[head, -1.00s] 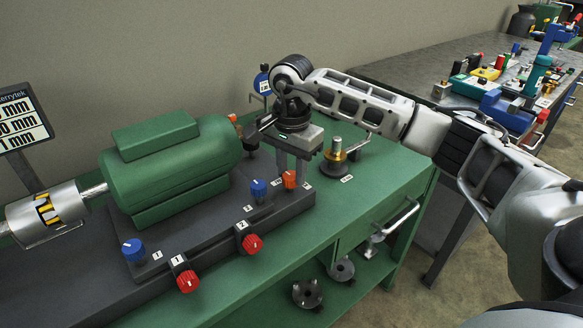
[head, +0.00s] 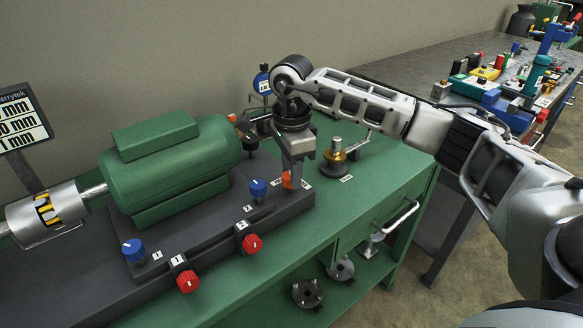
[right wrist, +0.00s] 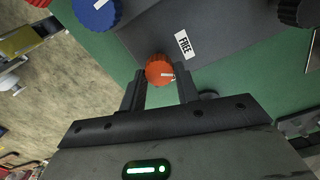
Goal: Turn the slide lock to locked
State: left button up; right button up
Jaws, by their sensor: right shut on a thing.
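The slide lock appears to be the orange knob (head: 287,180) at the right end of the dark base plate. It also shows in the right wrist view (right wrist: 158,68), with a white mark on its face pointing right in that picture. A "FREE" label (right wrist: 184,43) lies on the plate up and right of it there. My right gripper (head: 289,179) points down over the knob, its fingers shut on the knob's sides. The fingers partly hide the knob in the head view. My left gripper is not in view.
A green motor (head: 168,165) sits on the plate. Blue knobs (head: 258,189) and red knobs (head: 252,243) stand nearby. A brass and black fitting (head: 334,160) stands on the green bench (head: 375,180) right of my gripper. A dial gauge (head: 261,84) is behind.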

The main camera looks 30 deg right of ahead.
jog(key=m, duration=0.6)
jog(key=shift+r, duration=0.1)
pick_arm(q)
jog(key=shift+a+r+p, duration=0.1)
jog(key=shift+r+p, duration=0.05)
jog(key=shift+p, duration=0.3)
pick_arm(e)
jog(key=m, duration=0.5)
jog(key=shift+a, duration=0.1)
jog(key=shift+m, duration=0.5)
jog(key=o, duration=1)
jog(key=shift+s, duration=0.1)
jog(key=shift+c, duration=0.2)
pick_arm(q)
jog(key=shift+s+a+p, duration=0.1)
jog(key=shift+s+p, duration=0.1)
jog(key=shift+p, duration=0.2)
pick_arm(e)
notch_tip(320, 180, up, 16)
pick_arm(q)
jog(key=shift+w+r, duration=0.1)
